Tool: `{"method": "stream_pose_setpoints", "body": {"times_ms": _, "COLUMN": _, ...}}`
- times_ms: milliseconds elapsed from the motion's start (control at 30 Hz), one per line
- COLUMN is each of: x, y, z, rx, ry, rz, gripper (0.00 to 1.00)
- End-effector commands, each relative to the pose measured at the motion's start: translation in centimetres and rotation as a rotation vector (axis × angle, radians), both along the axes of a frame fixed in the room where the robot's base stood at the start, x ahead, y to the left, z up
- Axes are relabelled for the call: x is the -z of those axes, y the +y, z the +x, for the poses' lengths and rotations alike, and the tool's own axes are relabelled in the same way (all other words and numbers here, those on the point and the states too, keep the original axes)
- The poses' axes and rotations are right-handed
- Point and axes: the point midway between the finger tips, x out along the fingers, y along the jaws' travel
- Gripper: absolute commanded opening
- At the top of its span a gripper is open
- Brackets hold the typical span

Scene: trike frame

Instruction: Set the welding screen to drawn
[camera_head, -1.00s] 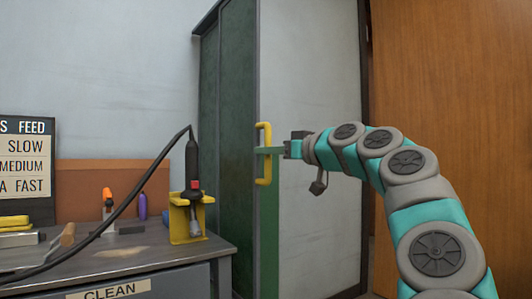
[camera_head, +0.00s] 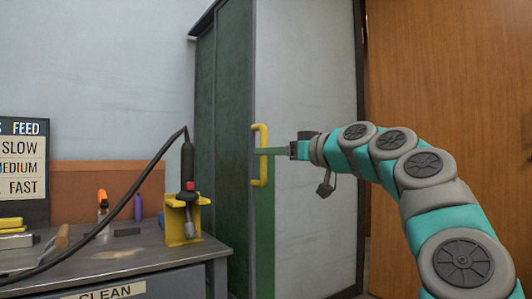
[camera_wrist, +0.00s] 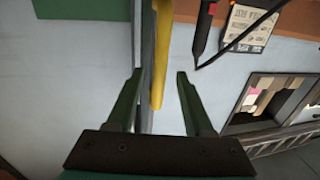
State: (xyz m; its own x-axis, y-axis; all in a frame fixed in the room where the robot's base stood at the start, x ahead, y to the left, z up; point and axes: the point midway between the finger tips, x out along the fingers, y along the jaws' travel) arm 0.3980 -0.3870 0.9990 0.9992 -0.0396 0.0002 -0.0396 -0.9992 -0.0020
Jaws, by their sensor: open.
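The welding screen shows as dark green panels (camera_head: 232,110) in a dark frame, left of the middle in the head view. A yellow upright handle (camera_head: 262,170) is on its near edge. My gripper (camera_head: 273,151) reaches in from the right with its green fingers at the handle's height. In the wrist view the yellow handle (camera_wrist: 159,55) runs between the two spread fingers of my gripper (camera_wrist: 160,78), closer to the left one. The jaws are open. I cannot tell whether a finger touches the handle.
A bench (camera_head: 110,268) at the left carries a yellow holder (camera_head: 184,222) with a welding torch (camera_head: 187,165) and its black cable. A wire feed sign (camera_head: 24,160) stands at the far left. A brown wooden panel (camera_head: 440,70) stands at the right behind my arm.

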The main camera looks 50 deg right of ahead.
Motion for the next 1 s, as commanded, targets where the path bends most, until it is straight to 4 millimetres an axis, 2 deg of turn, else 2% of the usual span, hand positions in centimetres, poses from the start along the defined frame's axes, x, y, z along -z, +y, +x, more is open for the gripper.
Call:
{"method": "stream_pose_setpoints", "body": {"times_ms": 33, "x": -0.2, "y": 0.0, "z": -1.0, "rx": 0.001, "ry": -0.004, "rz": 0.000, "gripper": 0.52}}
{"method": "stream_pose_setpoints", "body": {"times_ms": 200, "x": -0.1, "y": 0.1, "z": -3.7, "rx": 0.002, "ry": -0.003, "rz": -0.001, "gripper": 0.52}}
{"method": "stream_pose_setpoints", "body": {"times_ms": 333, "x": -0.1, "y": 0.2, "z": -5.0, "rx": 0.001, "ry": -0.002, "rz": -0.001, "gripper": 0.52}}
{"method": "stream_pose_setpoints", "body": {"times_ms": 1000, "x": 0.1, "y": 0.6, "z": -4.9, "rx": -0.007, "ry": 0.006, "rz": -0.001, "gripper": 0.52}}
